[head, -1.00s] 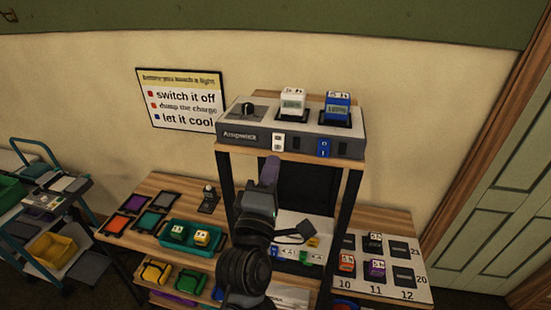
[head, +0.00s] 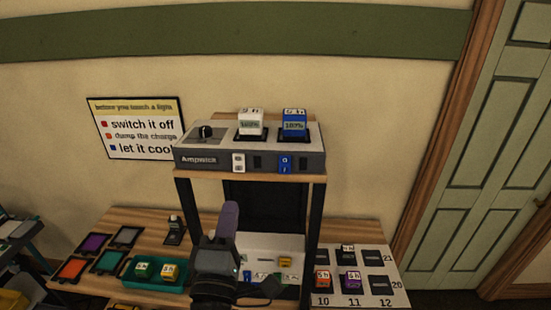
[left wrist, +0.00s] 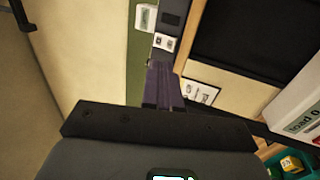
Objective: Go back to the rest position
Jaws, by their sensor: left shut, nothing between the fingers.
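My left gripper (head: 228,218) is in front of the shelf stand in the head view, below the charger and above the tabletop. Its purple fingers are together with nothing between them and point up in the picture. In the left wrist view the shut fingers (left wrist: 163,88) stand in front of the wall and part of the charger. My right gripper is in neither view.
The charger (head: 190,160) on the stand holds a white battery (head: 250,122) and a blue battery (head: 293,122). A teal tray (head: 133,283) with two batteries lies left of my gripper. A numbered board (head: 335,283) lies right. A sign (head: 135,128) hangs behind.

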